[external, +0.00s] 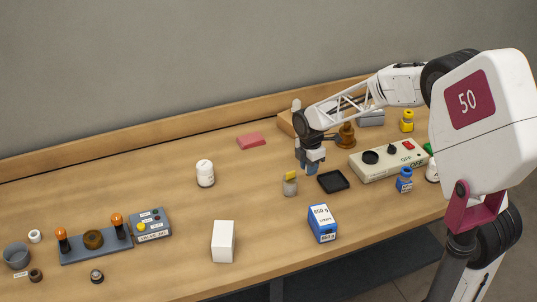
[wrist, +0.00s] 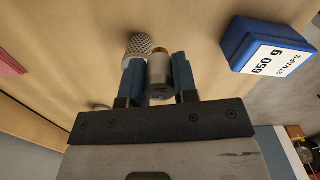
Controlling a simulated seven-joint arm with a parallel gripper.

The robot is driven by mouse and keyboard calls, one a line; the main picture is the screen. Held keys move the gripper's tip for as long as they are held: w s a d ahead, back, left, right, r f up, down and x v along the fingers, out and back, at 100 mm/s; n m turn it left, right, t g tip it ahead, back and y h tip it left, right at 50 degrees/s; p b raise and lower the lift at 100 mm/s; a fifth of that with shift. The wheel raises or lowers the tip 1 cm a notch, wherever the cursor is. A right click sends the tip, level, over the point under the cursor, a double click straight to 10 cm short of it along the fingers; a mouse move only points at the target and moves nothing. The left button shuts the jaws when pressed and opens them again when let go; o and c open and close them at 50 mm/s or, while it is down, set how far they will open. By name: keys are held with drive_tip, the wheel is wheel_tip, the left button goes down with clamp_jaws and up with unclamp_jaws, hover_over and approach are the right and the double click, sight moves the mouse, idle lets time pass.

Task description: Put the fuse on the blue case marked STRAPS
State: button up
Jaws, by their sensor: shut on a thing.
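My gripper (external: 312,167) is above the middle of the table, left of the black tray, with its blue fingers pointing down. The wrist view shows it shut on the fuse (wrist: 160,80), a grey metal cylinder with a brownish end, between the two fingers. In the external view the fingers mostly hide the fuse. The blue case (wrist: 262,48) has a white label reading 650 g and STRAPS. It also stands near the table's front edge in the external view (external: 323,236), apart from my gripper and lower right of it.
A white box (external: 223,241) and a white jar (external: 205,173) stand leftward. A control box (external: 390,160) is behind right. The table between white box and blue case is clear.

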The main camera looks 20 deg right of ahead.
drive_tip(key=s+r+n, duration=0.1)
drive_tip(key=s, duration=0.4)
drive_tip(key=s+r, duration=0.1)
drive_tip(key=s, duration=0.4)
drive_tip(key=s+r+n, duration=0.1)
drive_tip(key=s, duration=0.4)
drive_tip(key=shift+s+a+r+n, duration=0.15)
drive_tip(key=shift+s+r+n, duration=0.15)
drive_tip(key=s+d+n, duration=0.1)
drive_tip(key=s+n, duration=0.1)
drive_tip(key=s, duration=1.4)
drive_tip(key=shift+s+d+f+n, duration=0.2)
drive_tip(key=shift+d+f+n, duration=0.1)
drive_tip(key=shift+d+f, duration=0.05)
drive_tip(key=shift+w, duration=0.1)
hover_over(323, 215)
drive_tip(key=shift+f, duration=0.75)
drive_tip(key=shift+f, duration=1.75)
drive_tip(key=shift+f, duration=0.15)
drive_tip(key=o, duration=0.9)
